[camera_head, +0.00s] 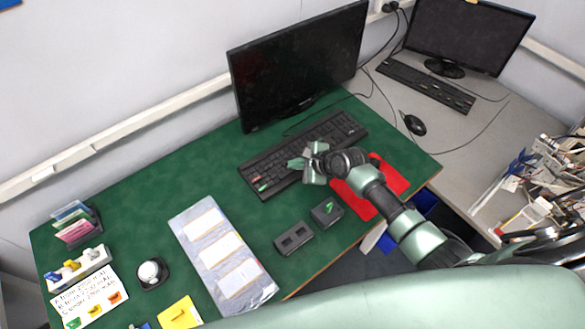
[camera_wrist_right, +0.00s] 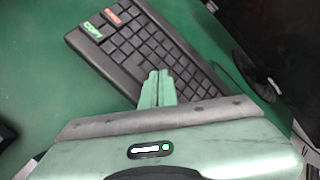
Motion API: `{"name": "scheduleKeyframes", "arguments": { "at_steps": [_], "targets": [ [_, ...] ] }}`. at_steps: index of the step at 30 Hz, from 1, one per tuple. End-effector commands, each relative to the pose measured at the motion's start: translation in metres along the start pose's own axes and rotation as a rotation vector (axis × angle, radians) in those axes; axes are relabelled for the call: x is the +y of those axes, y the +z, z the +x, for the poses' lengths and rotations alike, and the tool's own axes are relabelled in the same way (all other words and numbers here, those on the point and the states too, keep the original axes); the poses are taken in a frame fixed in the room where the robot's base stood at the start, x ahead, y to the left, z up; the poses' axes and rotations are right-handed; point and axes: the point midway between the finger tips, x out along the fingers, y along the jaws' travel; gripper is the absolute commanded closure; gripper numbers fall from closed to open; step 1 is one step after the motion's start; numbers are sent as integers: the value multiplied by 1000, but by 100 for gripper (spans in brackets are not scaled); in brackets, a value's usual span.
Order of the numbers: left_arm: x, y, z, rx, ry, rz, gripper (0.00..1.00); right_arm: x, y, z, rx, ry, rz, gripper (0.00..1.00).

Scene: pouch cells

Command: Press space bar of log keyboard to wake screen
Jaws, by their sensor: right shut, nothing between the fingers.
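The black keyboard (camera_head: 341,128) lies on the green table in front of a large dark monitor (camera_head: 297,72). Its left end carries a green and a red label, which the right wrist view shows on the keyboard (camera_wrist_right: 128,62) too. My right gripper (camera_head: 298,163) is shut and empty over the keyboard's front side, left of its middle. In the right wrist view its fingertips (camera_wrist_right: 158,76) overlap the keys. I cannot tell whether they touch a key. The gripper hides part of the front row. The monitor screen is dark. My left gripper is not in view.
A second monitor (camera_head: 470,34) and keyboard (camera_head: 425,86) stand on the grey table.

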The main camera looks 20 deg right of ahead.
Motion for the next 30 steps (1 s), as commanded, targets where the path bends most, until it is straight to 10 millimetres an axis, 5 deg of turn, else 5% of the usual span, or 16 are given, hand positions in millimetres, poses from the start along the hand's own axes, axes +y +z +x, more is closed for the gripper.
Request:
{"name": "scheduleKeyframes", "arguments": {
  "at_steps": [30],
  "targets": [
    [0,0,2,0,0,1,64,4,-5,6,1,0,0,100]
  ]
}}
